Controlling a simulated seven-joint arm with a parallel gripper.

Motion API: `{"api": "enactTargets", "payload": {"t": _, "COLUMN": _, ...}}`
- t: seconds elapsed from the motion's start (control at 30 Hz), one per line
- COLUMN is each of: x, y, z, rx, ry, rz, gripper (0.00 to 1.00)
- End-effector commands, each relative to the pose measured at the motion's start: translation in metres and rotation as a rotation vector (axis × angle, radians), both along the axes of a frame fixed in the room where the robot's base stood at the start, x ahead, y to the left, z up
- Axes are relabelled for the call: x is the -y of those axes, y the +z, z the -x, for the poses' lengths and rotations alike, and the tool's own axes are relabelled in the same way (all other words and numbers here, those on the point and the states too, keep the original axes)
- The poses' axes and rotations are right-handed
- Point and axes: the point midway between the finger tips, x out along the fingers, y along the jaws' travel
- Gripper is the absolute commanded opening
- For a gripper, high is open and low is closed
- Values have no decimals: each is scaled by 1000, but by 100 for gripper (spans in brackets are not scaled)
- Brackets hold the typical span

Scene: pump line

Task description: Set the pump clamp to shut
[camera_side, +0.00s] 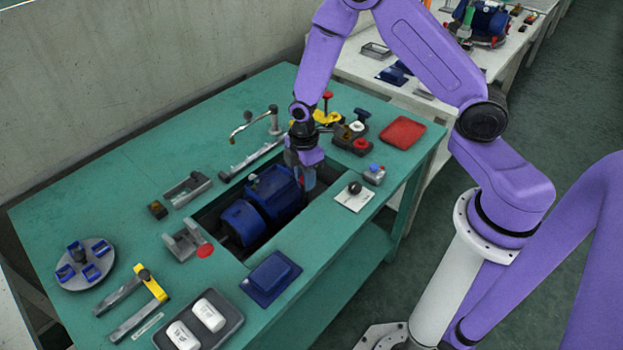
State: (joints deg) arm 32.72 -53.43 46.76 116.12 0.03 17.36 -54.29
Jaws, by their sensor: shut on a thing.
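The blue pump (257,207) lies in a dark rectangular recess in the green bench. My gripper (307,182) points down at the pump's upper right end, by the recess's right edge. It is shut on a small part there, mostly hidden by the fingers. I cannot tell from this view whether that part is the pump clamp's handle, nor how the clamp is set.
A curved metal spout (254,123) stands behind the recess. A red-knobbed yellow fixture (327,116), a red button box (360,144), a red pad (402,132) and a black-knobbed white plate (354,195) lie right.

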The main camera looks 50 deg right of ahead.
Motion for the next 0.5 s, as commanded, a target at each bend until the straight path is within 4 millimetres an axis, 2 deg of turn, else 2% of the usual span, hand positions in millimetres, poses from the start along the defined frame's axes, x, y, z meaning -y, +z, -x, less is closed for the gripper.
{"api": "enactTargets", "payload": {"t": 0.3, "x": 0, "y": 1, "z": -7, "rx": 14, "ry": -1, "rz": -5, "gripper": 0}}
{"api": "enactTargets", "payload": {"t": 0.33, "x": 0, "y": 1, "z": -7, "rx": 15, "ry": -1, "rz": -5, "gripper": 38}}
{"api": "enactTargets", "payload": {"t": 0.37, "x": 0, "y": 1, "z": -7, "rx": 15, "ry": -2, "rz": -4, "gripper": 48}}
{"api": "enactTargets", "payload": {"t": 0.4, "x": 0, "y": 1, "z": -7, "rx": 14, "ry": -2, "rz": -5, "gripper": 54}}
{"api": "enactTargets", "payload": {"t": 0.5, "x": 0, "y": 1, "z": -6, "rx": 10, "ry": -1, "rz": -3, "gripper": 54}}
